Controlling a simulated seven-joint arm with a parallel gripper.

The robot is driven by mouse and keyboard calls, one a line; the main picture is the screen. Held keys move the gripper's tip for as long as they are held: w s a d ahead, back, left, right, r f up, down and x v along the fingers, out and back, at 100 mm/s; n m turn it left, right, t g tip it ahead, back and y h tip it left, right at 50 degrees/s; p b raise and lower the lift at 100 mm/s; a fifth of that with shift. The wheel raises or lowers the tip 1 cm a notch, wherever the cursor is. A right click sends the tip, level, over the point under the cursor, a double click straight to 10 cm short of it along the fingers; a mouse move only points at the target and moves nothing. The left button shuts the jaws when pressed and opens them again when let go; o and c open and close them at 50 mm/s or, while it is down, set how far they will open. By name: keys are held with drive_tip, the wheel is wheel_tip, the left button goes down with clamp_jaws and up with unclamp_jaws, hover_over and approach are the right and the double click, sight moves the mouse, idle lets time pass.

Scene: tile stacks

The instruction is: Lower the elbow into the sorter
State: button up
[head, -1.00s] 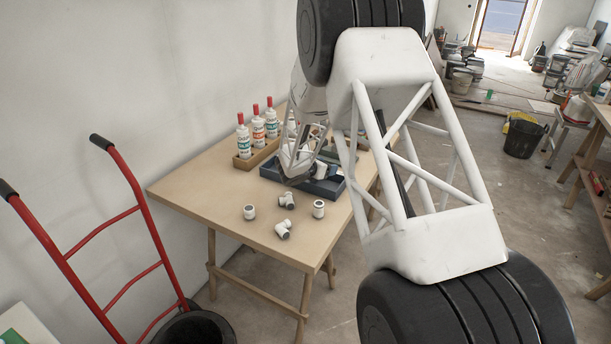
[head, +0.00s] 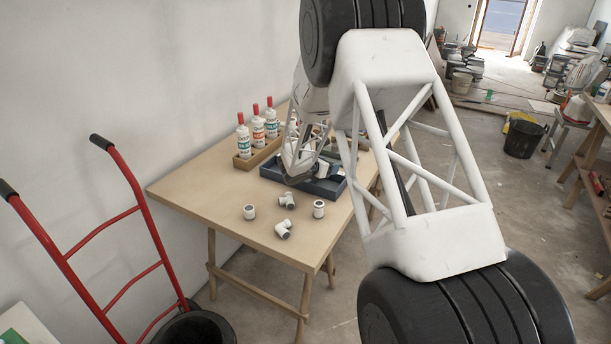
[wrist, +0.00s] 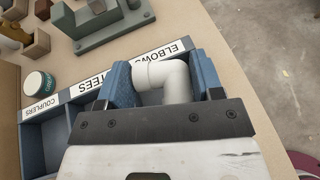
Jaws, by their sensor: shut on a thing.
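The white elbow (wrist: 163,74) is between the blue-padded fingers of my gripper (wrist: 163,84), which is shut on it. The blue sorter (wrist: 38,116) has labels for couplers, tees and elbows. The elbow is at the elbows end, beside the ELBOWS label (wrist: 160,54). I cannot tell whether its lower end is inside the compartment or just above it. In the head view, my gripper is over the right part of the sorter (head: 330,192), and the elbow is mostly hidden.
Several loose white fittings (head: 283,230) lie on the table (head: 210,195) in front of the sorter. A wooden box (head: 257,157) of red-capped bottles stands behind it on the left.

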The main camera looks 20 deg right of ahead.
drive_tip(key=shift+f, duration=0.1)
idle(0.3)
drive_tip(key=shift+f, duration=1.05)
drive_tip(key=shift+f, duration=0.65)
idle(1.1)
drive_tip(key=o, duration=1)
drive_tip(key=shift+r, duration=0.15)
